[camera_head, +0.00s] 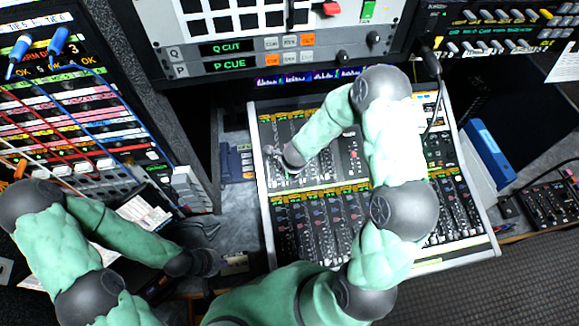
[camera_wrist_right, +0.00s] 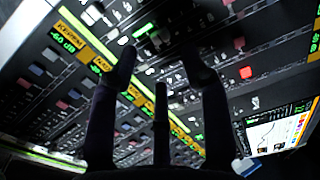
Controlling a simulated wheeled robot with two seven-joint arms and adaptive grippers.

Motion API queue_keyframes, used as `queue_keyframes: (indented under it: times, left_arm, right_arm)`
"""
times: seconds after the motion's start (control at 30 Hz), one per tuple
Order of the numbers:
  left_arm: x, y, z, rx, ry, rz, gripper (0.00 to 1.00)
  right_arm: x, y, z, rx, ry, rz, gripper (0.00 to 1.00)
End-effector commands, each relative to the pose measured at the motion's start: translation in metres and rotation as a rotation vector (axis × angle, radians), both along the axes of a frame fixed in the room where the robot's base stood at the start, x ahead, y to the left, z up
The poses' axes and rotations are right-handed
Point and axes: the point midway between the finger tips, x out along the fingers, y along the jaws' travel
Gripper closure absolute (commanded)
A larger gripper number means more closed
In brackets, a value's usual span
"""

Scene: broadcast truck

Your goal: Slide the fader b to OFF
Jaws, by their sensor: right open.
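The mixing console (camera_head: 262,185) lies tilted below the rack, with rows of knobs and faders under yellow label strips. I cannot tell which fader is fader b, and its label is not readable. My right gripper (camera_head: 272,153) is over the console's upper left part. In the right wrist view its dark fingers (camera_wrist_right: 163,62) are spread and empty above the console's controls. A green-lit label (camera_wrist_right: 144,30) and a red button (camera_wrist_right: 246,72) show near the fingers. My left gripper (camera_head: 212,227) hangs left of the console; its dark fingers are too unclear to read.
A patch panel (camera_head: 80,110) with coloured cables stands at the left. A rack unit (camera_head: 290,50) with green displays is above the console. A blue binder (camera_head: 490,153) and a small mixer (camera_head: 550,203) are at the right. A black cable hangs at the console's upper right.

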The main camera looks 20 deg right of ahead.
Motion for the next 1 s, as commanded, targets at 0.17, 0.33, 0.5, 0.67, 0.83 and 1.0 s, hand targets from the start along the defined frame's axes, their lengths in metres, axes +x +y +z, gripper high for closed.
queue_keyframes:
  times: [0.17, 0.33, 0.5, 0.67, 0.83, 1.0]
  left_arm:
    - [0.000, 0.000, -0.007, 0.000, -0.001, 0.000, 1.00]
    - [0.000, 0.000, -0.009, 0.000, -0.001, 0.000, 1.00]
    - [0.001, 0.000, -0.010, 0.000, -0.001, 0.000, 1.00]
    - [0.001, 0.000, -0.010, 0.000, -0.001, 0.000, 1.00]
    - [0.001, 0.000, -0.010, 0.000, -0.001, 0.000, 1.00]
    - [0.001, 0.000, -0.010, 0.000, -0.001, 0.000, 1.00]
  right_arm:
    - [0.011, -0.003, -0.032, 0.000, 0.003, 0.001, 0.53]
    - [0.020, -0.006, -0.052, 0.000, 0.001, 0.000, 0.53]
    - [0.025, -0.007, -0.062, 0.000, 0.001, 0.000, 0.53]
    - [0.026, -0.007, -0.064, 0.000, 0.000, 0.001, 0.53]
    - [0.026, -0.007, -0.063, 0.000, 0.000, 0.000, 0.56]
    - [0.025, -0.007, -0.063, 0.001, 0.001, 0.000, 1.00]
